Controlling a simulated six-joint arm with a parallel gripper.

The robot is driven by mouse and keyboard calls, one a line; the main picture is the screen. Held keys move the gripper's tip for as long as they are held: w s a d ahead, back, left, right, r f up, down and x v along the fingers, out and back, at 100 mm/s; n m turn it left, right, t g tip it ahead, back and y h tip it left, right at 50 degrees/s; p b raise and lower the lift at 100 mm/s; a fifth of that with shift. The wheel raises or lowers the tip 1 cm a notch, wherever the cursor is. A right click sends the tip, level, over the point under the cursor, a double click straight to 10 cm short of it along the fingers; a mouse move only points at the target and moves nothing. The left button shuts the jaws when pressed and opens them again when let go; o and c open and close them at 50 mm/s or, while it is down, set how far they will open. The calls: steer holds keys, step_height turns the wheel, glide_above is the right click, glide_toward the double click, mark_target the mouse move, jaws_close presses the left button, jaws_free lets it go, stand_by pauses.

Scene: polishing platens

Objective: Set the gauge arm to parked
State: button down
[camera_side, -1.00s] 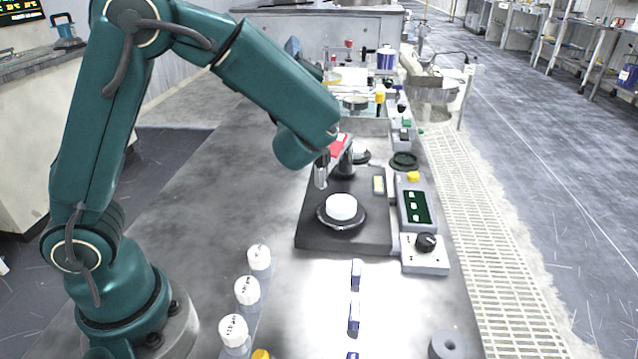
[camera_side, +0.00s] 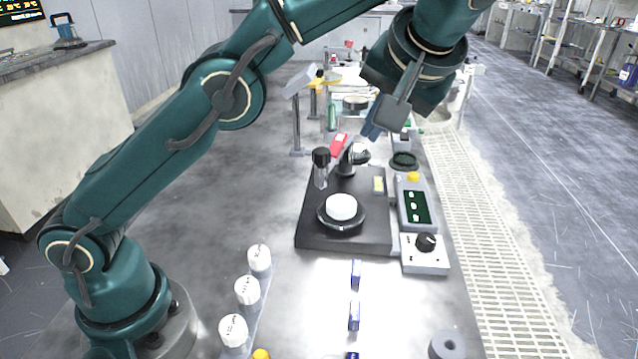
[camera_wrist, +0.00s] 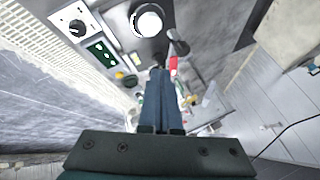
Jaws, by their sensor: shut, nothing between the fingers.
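The gauge station is a dark base plate (camera_side: 315,235) carrying a round platen with a white disc (camera_side: 341,207). Behind the platen stands a short black post (camera_side: 346,166) with a red bar (camera_side: 339,144) by its top, which looks like the gauge arm. A black-capped clear cylinder (camera_side: 321,168) stands at the plate's left side. The wrist view also shows the white disc (camera_wrist: 148,22) and red bar (camera_wrist: 173,66). My gripper (camera_side: 371,133) is shut and empty, above and right of the red bar in the side view, apparently clear of it. Whether the bar sits at a parked mark cannot be told.
A grey control box with green display (camera_side: 416,206) and a dial box (camera_side: 425,254) stand right of the plate. White-capped bottles (camera_side: 247,290) line the front left. A slanted panel on a stand (camera_side: 297,110) rises behind. The bench left of the plate is clear.

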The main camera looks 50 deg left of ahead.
mark_target(325, 158)
steer(key=s+a+r+x, duration=0.1)
steer(key=a+x, duration=0.1)
steer(key=x, duration=1)
steer(key=shift+s, duration=0.15)
stand_by(0.4)
steer(key=shift+s+a, duration=0.1)
stand_by(0.3)
steer(key=shift+s+a+r+m+t, duration=0.1)
steer(key=shift+s+a+m+t, duration=0.35)
steer(key=shift+a+m, duration=0.15)
steer(key=s+a+m+h, duration=0.1)
steer(key=s+a+m, duration=0.1)
steer(key=a, duration=0.9)
steer(key=shift+s+t, duration=0.45)
steer(key=shift+s, duration=0.15)
